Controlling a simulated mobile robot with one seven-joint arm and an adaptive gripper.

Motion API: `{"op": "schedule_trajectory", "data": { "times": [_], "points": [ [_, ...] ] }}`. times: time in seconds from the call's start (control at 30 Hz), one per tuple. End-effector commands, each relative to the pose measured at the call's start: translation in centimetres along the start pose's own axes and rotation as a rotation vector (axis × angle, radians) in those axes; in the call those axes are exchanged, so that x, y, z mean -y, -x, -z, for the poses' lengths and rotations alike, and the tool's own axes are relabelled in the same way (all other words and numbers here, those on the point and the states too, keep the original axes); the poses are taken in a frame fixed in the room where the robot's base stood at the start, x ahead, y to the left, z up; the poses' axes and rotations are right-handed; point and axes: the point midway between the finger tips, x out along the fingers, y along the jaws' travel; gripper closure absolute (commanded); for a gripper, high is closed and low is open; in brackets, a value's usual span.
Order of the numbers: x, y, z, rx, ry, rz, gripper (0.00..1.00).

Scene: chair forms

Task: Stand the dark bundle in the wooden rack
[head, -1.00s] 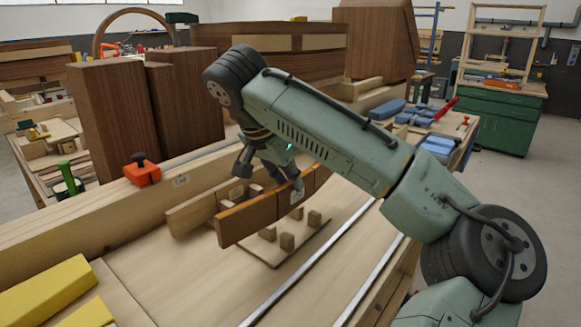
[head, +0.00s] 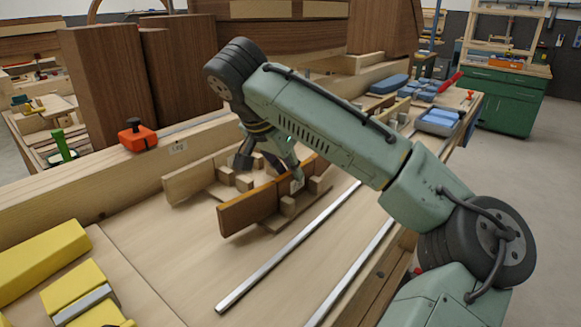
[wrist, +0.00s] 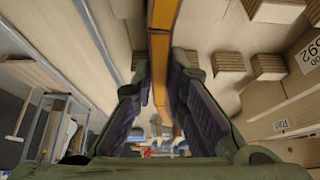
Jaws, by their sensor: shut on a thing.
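The dark bundle (head: 247,210) is a long, thin brown strip with an orange-brown top edge, on edge in my gripper (head: 272,168). In the wrist view the bundle (wrist: 160,45) runs between my gripper's two dark pads (wrist: 155,95), which are shut on it. The wooden rack (head: 288,206) is low and pale, with several short block pegs. Pegs show on both sides of the bundle, and in the wrist view rack pegs (wrist: 231,64) stand to its right. The bundle's lower edge is partly hidden by the front pegs, so I cannot tell if it touches the rack base.
A pale board (head: 190,183) stands behind the rack. A metal rail (head: 290,245) lies in front of it. Yellow blocks (head: 45,262) are at the left and an orange clamp (head: 137,136) is on the rear beam.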

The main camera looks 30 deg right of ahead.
Motion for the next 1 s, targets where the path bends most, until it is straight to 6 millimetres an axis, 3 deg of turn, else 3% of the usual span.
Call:
{"op": "schedule_trajectory", "data": {
  "times": [0.6,0.63,1.0],
  "points": [
    [0.01,-0.48,-0.28,-0.001,0.0,0.001,1.0],
    [0.01,-0.42,-0.24,-0.001,0.0,0.0,0.85],
    [0.01,-0.44,-0.25,0.0,0.0,0.0,0.64]
  ]
}}
